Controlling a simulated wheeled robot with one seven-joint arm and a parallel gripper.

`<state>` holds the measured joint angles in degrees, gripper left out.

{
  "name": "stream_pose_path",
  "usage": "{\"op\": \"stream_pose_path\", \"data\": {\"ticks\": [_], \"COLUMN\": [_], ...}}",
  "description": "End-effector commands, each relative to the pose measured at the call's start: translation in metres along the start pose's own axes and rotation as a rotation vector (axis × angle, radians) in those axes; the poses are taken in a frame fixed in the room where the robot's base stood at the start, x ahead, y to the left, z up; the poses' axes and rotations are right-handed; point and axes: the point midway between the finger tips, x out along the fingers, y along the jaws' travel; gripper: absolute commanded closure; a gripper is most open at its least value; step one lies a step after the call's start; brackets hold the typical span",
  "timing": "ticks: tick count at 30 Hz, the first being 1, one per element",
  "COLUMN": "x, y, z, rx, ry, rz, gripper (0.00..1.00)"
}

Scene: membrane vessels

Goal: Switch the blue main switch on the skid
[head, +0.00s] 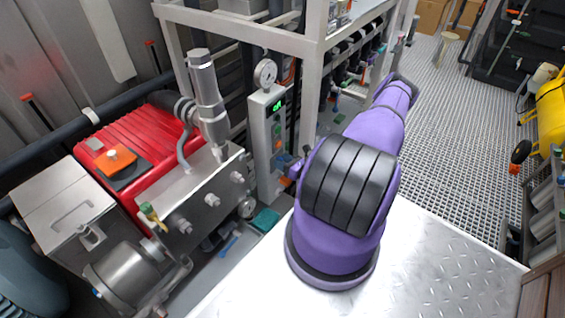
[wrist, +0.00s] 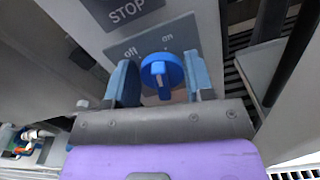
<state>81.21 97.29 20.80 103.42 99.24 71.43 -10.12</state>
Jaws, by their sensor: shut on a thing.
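The blue main switch (wrist: 161,72) is a round knob on a grey plate marked "off" at the left and "on" at the right. A pale bar on the knob runs nearly upright in the picture; I cannot tell which label it points to. My gripper (wrist: 160,82) has its two blue fingers on either side of the knob and is shut on it. In the head view, the narrow control panel (head: 261,150) stands on the skid with a green display. My purple arm hides most of the gripper and the switch there.
A "STOP" plate (wrist: 127,10) is above the switch. The white frame (head: 313,80) rises close behind. Grated floor (head: 440,120) is open at the right.

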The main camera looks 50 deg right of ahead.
Motion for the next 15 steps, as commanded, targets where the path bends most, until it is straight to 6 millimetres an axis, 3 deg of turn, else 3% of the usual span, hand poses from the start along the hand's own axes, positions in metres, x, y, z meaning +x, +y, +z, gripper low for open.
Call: {"op": "stream_pose_path", "data": {"ticks": [15], "x": [-0.0005], "y": [-0.0039], "z": [-0.0007], "rx": [0.281], "ry": [0.000], "rz": [-0.001], "gripper": [0.75]}}
